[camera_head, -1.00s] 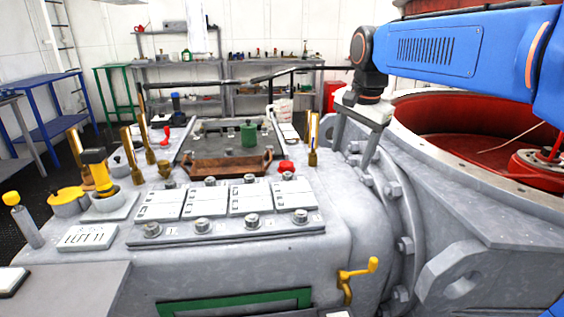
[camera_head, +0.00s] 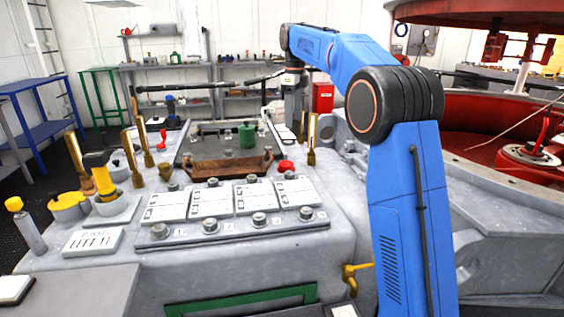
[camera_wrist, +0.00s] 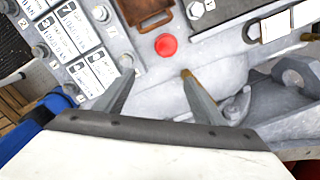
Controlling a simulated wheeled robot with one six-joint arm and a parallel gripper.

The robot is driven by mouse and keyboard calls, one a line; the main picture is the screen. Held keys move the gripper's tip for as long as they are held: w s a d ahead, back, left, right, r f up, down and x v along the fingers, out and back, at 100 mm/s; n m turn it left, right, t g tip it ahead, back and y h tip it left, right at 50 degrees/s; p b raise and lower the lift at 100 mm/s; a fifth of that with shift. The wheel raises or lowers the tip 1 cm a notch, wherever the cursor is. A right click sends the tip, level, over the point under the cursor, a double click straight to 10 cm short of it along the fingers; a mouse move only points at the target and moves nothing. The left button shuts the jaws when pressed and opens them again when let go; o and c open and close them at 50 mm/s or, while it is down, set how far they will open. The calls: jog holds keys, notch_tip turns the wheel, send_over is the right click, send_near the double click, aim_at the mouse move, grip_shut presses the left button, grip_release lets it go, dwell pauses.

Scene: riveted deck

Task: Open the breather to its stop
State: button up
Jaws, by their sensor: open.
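No part is legibly marked as the breather, so I cannot tell which it is. A round red cap (camera_head: 286,166) sits on the grey housing, right of the copper-coloured bracket (camera_head: 228,168). The red cap also shows in the wrist view (camera_wrist: 166,45), just beyond the fingertips and apart from them. A green knob (camera_head: 248,134) stands on the dark recessed plate. A yellow crank handle (camera_head: 352,280) is on the housing's front right, partly hidden by my arm. My gripper (camera_wrist: 158,73) is open and empty. In the head view it (camera_head: 293,118) hangs over the housing's far right.
White labelled plates and bolts (camera_head: 235,197) cover the near deck. Brass uprights (camera_head: 312,138) and a yellow-topped post (camera_head: 98,172) stand up from it. A large red-lined opening (camera_head: 490,145) lies at right. A blue table (camera_head: 40,110) and back shelves (camera_head: 180,75) stand behind.

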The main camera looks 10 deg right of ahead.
aim_at(286, 163)
jog(key=w+f, duration=0.1)
jog(key=f, duration=0.5)
jog(key=w+a+f+m, duration=0.1)
jog(key=f, duration=0.5)
jog(key=w+f+m, duration=0.1)
jog(key=f, duration=0.6)
jog(key=shift+w+a, duration=0.35)
jog(key=shift+a, duration=0.05)
jog(key=c, duration=1.1)
